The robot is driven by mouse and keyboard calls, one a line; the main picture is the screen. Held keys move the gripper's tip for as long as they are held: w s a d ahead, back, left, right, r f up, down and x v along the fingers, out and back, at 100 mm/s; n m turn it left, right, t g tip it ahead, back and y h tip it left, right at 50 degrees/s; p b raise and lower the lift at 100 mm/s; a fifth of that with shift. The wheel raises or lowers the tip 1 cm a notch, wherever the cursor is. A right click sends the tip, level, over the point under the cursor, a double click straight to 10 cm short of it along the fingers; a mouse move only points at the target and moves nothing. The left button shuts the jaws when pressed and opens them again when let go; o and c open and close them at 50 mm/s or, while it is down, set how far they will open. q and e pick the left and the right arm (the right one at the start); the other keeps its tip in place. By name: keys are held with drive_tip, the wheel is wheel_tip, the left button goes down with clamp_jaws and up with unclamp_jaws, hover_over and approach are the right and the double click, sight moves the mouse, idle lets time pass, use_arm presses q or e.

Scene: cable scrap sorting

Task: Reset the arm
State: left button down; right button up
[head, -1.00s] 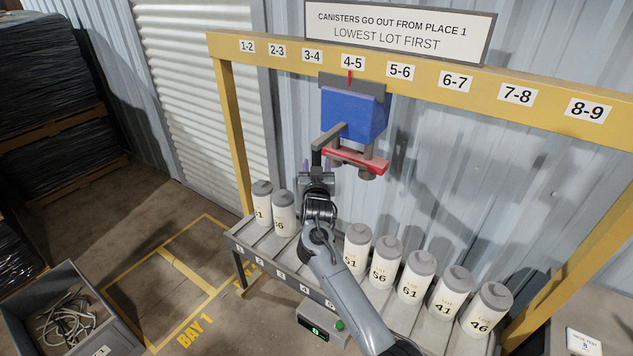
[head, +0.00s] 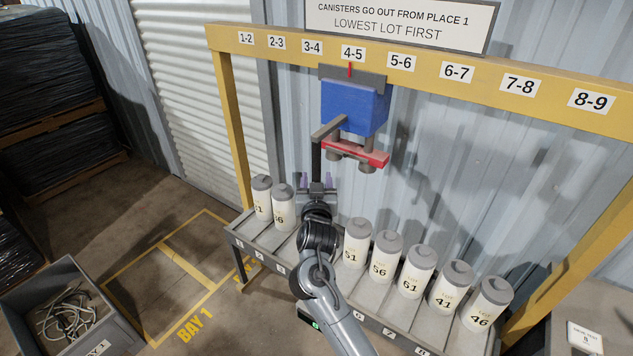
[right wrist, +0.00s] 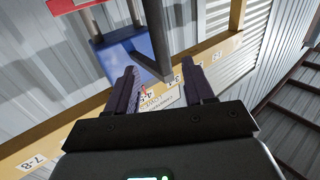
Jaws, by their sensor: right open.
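My right gripper (head: 317,184) is open, just below the hanging black handle of the hoist, left of the middle of the head view. In the right wrist view its two dark fingers (right wrist: 161,88) stand apart with nothing held between them. The handle's dark bar (right wrist: 153,58) reaches toward the gap between the fingers; whether it enters the gap I cannot tell. The handle (head: 316,158) hangs from an arm of the blue hoist (head: 353,107), which has a red bar (head: 362,155) below. My left gripper is not in view.
The yellow beam (head: 430,64) carries number labels; the hoist's red pointer is at 4-5. White canisters (head: 418,272) stand on the rack to the gripper's right, two more (head: 283,210) to its left. A grey bin (head: 35,300) with cables stands at lower left.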

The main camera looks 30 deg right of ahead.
drive_tip(key=s+d+f+n+g+y, duration=0.1)
drive_tip(key=s+f, duration=0.4)
drive_tip(key=f, duration=0.6)
drive_tip(key=s+d+f+n+g+y, duration=0.1)
drive_tip(key=s+f+g, duration=0.1)
drive_tip(key=s+f, duration=0.6)
drive_tip(key=s+a+f+n+g+y, duration=0.3)
drive_tip(key=s+a+f+n+y, duration=0.1)
drive_tip(key=s+f, duration=0.85)
drive_tip(key=s+a+r+n+g+y, duration=0.1)
drive_tip(key=s+a+r+g+y, duration=0.2)
drive_tip(key=s, duration=0.5)
drive_tip(key=s+a+r+n+g, duration=0.15)
drive_tip(key=s+a+r, duration=0.3)
drive_tip(key=s, duration=0.45)
wheel_tip(320, 180, up, 13)
drive_tip(key=s+g+p, duration=0.1)
drive_tip(key=p, duration=1.3)
drive_tip(key=shift+m+g+p, duration=0.35)
drive_tip(key=shift+p, duration=0.05)
